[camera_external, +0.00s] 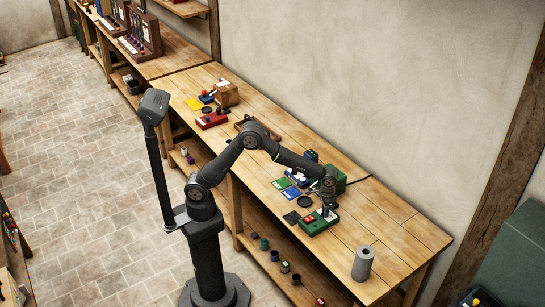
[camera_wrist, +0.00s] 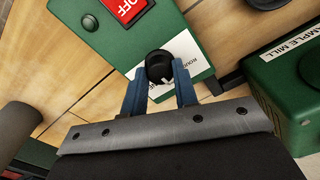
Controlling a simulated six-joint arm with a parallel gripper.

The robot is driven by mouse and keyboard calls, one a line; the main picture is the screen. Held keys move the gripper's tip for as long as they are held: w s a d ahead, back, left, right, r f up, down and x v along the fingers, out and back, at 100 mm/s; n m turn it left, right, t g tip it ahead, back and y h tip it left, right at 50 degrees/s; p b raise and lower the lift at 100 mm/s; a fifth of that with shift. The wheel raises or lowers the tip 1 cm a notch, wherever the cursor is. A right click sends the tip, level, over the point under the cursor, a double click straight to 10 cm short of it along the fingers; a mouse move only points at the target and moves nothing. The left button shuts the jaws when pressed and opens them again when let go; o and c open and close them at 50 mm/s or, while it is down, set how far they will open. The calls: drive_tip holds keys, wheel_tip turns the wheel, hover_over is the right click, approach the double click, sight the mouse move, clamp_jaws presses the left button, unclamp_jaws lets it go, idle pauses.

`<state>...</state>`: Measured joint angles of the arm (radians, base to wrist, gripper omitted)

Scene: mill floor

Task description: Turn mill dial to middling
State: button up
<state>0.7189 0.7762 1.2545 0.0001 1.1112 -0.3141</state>
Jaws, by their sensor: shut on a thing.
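The mill's control box is a green box (camera_external: 314,227) on the bench near its right end. In the wrist view the green box (camera_wrist: 100,48) shows a red OFF switch (camera_wrist: 128,8) and a white label plate (camera_wrist: 189,52). A black round dial (camera_wrist: 159,66) with a pale pointer mark sits on the plate. My gripper (camera_wrist: 160,84) is shut on the dial, with one blue finger on each side. In the external view my gripper (camera_external: 328,207) is down at the box. Most of the plate's lettering is hidden, so I cannot tell the dial's setting.
The green sample mill (camera_wrist: 290,85) stands close on the right in the wrist view. A grey roll (camera_external: 363,263) stands toward the bench's right end. Blue and green cards (camera_external: 289,187) and a dark round dish (camera_external: 305,201) lie left of the box.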

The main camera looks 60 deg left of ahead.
drive_tip(key=shift+m, duration=0.5)
drive_tip(key=o, duration=1)
wheel_tip(320, 180, up, 18)
drive_tip(key=shift+f, duration=0.25)
drive_tip(key=shift+f, duration=0.1)
wheel_tip(320, 180, down, 17)
drive_tip(key=shift+f, duration=0.15)
idle(0.6)
